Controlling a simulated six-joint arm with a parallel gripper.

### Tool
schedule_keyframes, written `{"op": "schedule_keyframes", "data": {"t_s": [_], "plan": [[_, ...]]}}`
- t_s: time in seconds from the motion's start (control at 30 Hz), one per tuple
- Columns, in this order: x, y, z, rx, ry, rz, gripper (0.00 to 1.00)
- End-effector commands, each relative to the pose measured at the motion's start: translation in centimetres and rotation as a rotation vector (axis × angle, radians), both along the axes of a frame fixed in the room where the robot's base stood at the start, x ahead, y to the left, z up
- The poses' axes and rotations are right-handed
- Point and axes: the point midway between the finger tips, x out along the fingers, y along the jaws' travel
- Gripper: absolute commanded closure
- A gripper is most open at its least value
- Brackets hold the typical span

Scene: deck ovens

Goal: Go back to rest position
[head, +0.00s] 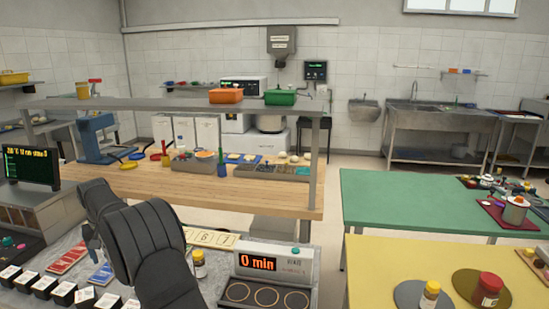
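My dark grey arm rises from the bottom of the head view, left of centre, and bends over the grey counter (215,262). A small grey part at its far end, my gripper (93,244), shows only partly on the left side of the arm. Its fingers are not clear, so I cannot tell whether they are open or shut. I see nothing clearly held.
A timer unit reading "0 min" (262,264) is to the right. A wooden table (260,199) with a shelf (180,104) stands behind.

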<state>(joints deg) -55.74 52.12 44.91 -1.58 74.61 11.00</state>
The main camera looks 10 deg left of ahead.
Motion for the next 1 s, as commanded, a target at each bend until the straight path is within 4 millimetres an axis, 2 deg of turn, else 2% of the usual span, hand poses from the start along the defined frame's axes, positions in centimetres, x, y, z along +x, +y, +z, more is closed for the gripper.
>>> {"op": "schedule_keyframes", "data": {"t_s": [0.03, 0.1, 0.5, 1.0], "plan": [[0.4, -0.3, 1.0, 0.002, -0.002, -0.008, 0.24], [1.3, -1.4, 1.4, 0.000, 0.000, -0.034, 0.24], [6.4, -7.7, 1.8, -0.002, 0.002, -0.190, 0.24], [11.4, -16.3, 2.4, -0.003, 0.003, -0.386, 0.24]]}}
